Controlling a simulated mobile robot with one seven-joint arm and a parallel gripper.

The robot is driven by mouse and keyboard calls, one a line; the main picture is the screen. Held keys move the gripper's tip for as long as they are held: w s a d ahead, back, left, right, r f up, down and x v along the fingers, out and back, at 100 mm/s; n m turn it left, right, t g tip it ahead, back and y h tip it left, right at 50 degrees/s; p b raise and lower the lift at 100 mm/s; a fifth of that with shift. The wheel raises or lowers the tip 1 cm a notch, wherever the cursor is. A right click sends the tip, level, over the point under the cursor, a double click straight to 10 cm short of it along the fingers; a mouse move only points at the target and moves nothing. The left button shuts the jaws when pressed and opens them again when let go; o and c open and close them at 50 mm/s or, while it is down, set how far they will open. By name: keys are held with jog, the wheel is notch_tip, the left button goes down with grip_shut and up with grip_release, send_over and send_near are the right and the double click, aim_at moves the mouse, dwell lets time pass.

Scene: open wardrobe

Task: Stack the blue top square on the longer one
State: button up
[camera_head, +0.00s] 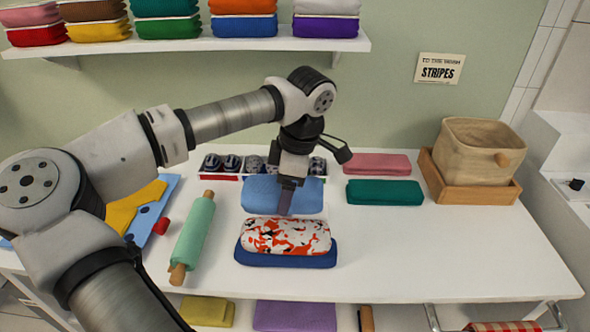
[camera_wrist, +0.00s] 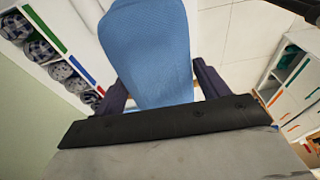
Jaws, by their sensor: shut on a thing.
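My gripper (camera_head: 287,198) points down and is shut on a light blue folded cloth (camera_head: 258,195). The same cloth shows large between the two dark fingers in the wrist view (camera_wrist: 152,50). In the head view it is just behind a two-piece pile. That pile has a white, red and orange patterned folded cloth (camera_head: 286,235) on a longer dark blue folded cloth (camera_head: 285,260). My gripper hides part of the light blue cloth, and I cannot tell whether it is clear of the table.
A green rolling pin (camera_head: 193,235) lies left of the pile. A compartment box with dark rolls (camera_head: 232,164) stands behind. Pink (camera_head: 377,163) and green (camera_head: 384,192) folded cloths and a wooden tray with a basket (camera_head: 478,155) are right. The front right table (camera_head: 440,255) is clear.

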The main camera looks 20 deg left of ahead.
jog(key=shift+w, duration=0.15)
jog(key=shift+s+f+b, duration=0.2)
jog(key=shift+f+b, duration=0.25)
jog(key=shift+f, duration=0.2)
jog(key=shift+w+f+b, duration=0.1)
jog(key=shift+f+b, duration=1.5)
jog(key=shift+f, duration=1.3)
jog(key=shift+f+b, duration=0.4)
jog(key=shift+b, duration=0.05)
jog(key=o, duration=0.8)
jog(key=shift+c, duration=0.3)
jog(key=shift+r, duration=0.1)
jog(key=shift+r+p, duration=2.85)
jog(key=shift+r, duration=1.7)
